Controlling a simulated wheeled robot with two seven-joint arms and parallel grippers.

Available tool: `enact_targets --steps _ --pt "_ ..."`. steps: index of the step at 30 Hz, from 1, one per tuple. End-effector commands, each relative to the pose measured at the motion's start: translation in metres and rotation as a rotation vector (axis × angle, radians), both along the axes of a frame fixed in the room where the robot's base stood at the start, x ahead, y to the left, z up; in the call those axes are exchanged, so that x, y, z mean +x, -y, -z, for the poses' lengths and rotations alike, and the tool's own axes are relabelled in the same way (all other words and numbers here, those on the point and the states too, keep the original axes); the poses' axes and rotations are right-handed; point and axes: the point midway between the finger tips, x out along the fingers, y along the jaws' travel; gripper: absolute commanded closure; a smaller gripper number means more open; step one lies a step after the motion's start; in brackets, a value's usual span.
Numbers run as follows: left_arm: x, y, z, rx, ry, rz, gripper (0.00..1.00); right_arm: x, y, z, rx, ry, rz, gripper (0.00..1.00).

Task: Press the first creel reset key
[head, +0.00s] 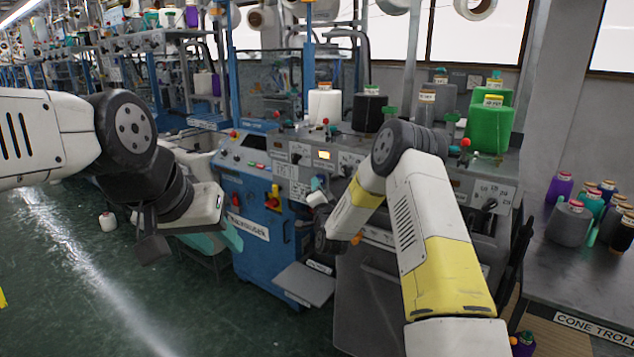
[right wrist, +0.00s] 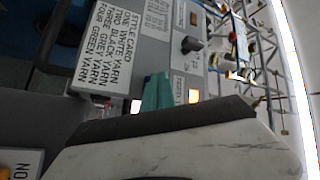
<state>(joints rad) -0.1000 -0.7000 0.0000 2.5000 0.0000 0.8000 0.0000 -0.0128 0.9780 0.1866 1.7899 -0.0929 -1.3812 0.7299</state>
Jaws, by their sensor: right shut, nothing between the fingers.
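A knitting machine with a grey creel panel (head: 284,171) stands at the middle of the head view. The panel carries black knobs (head: 296,157) and a small lit display (head: 324,154). I cannot tell which part is the first creel reset key. My right gripper (head: 316,184) is low in front of the panel, largely hidden by its own arm. In the right wrist view its teal fingers (right wrist: 157,92) are together, empty, near a lit window (right wrist: 193,96). Contact is unclear. My left gripper (head: 212,238) hangs left of the blue cabinet, its fingers partly hidden.
White (head: 324,105), black (head: 368,112) and green (head: 489,128) yarn cones stand above the panel. A style card (right wrist: 108,48) lists the yarn colours. A cone trolley (head: 575,275) with several cones is at the right. The floor at left is mostly clear.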

Motion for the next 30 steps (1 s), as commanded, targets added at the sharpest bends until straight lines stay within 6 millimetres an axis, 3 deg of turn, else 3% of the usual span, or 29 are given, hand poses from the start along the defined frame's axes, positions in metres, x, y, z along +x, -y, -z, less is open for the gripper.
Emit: enact_targets --steps 30 --pt "0.0000 0.0000 0.0000 0.000 0.000 0.000 0.64 0.0079 0.0070 -0.0012 0.000 0.002 0.004 1.00"
